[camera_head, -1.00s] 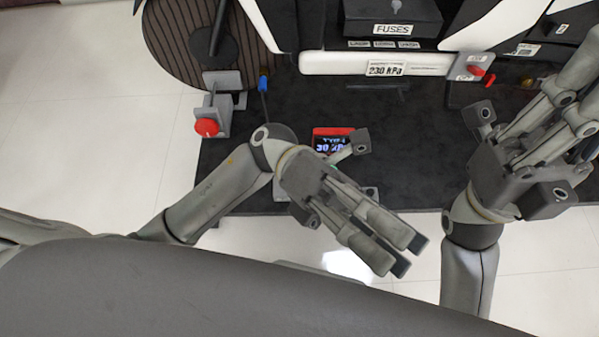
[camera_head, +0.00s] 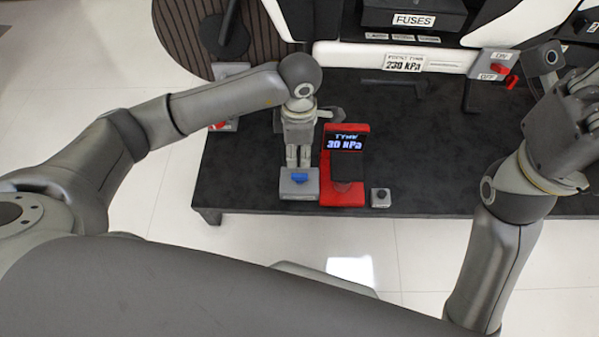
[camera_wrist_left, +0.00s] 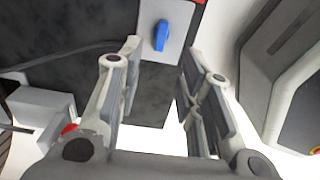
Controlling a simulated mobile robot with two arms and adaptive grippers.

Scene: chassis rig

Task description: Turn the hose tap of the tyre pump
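The red tyre pump (camera_head: 330,196) lies on a dark platform, its display reading 30 kPa. Left of it is a grey block (camera_head: 286,192) with a blue tap (camera_head: 299,178) on top, which I take to be the hose tap. My left gripper (camera_head: 298,164) points at the block from behind it. In the left wrist view, the blue tap (camera_wrist_left: 160,36) sits just beyond and between the spread, empty fingertips of my left gripper (camera_wrist_left: 162,50). Any contact cannot be told. My right gripper (camera_head: 582,95) is at the right edge, its fingers partly cut off.
A small grey button box (camera_head: 380,198) stands right of the pump. A panel labelled 230 kPa (camera_head: 404,63) and an ON/OFF switch (camera_head: 493,68) are behind. A grey bracket (camera_head: 228,72) with a red knob is partly behind my left arm. The platform (camera_head: 440,140) has free room.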

